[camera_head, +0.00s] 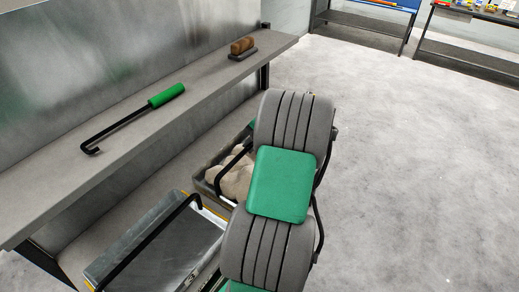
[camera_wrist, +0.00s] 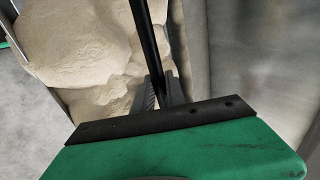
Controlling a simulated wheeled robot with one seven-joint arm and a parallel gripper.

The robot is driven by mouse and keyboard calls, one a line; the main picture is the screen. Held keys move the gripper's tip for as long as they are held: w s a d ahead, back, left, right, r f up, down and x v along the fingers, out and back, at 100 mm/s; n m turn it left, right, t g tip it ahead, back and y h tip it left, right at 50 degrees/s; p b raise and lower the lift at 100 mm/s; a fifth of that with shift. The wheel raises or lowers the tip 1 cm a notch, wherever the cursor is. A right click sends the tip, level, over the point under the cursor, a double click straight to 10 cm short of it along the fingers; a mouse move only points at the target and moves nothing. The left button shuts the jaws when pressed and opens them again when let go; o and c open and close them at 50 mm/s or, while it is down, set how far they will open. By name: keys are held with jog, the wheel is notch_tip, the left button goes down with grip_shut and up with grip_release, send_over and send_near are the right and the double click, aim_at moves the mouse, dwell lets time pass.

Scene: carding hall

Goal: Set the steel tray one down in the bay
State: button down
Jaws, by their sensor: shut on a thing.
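In the wrist view my gripper (camera_wrist: 158,92) is shut on a black bar handle (camera_wrist: 148,40). Beneath the handle lies a tray holding pale beige lumpy material (camera_wrist: 85,50). In the head view a dark-walled tray (camera_head: 208,187) with a black handle and the same beige material (camera_head: 236,180) shows beside my arm, partly hidden by it. My gripper is hidden there. A second, grey steel tray (camera_head: 135,233) with its own black handle sits to its lower left, with yellow edging near it. I cannot tell whether the held tray touches the surface below.
A long grey shelf (camera_head: 125,125) runs above the trays, bearing a green-handled hook (camera_head: 166,95) and a brown block on a dark base (camera_head: 243,46). Tables (camera_head: 470,40) stand at the far back right. The floor (camera_head: 420,180) on the right is clear.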

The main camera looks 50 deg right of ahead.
jog(key=shift+w+a+f+b, duration=0.1)
jog(key=shift+w+f+b, duration=0.4)
jog(key=shift+w+f, duration=0.55)
jog(key=shift+w+a+f+b, duration=0.1)
jog(key=shift+w+f+b, duration=0.4)
jog(key=shift+w+f, duration=0.5)
jog(key=shift+w+r, duration=0.15)
jog(key=c, duration=1.3)
grip_release()
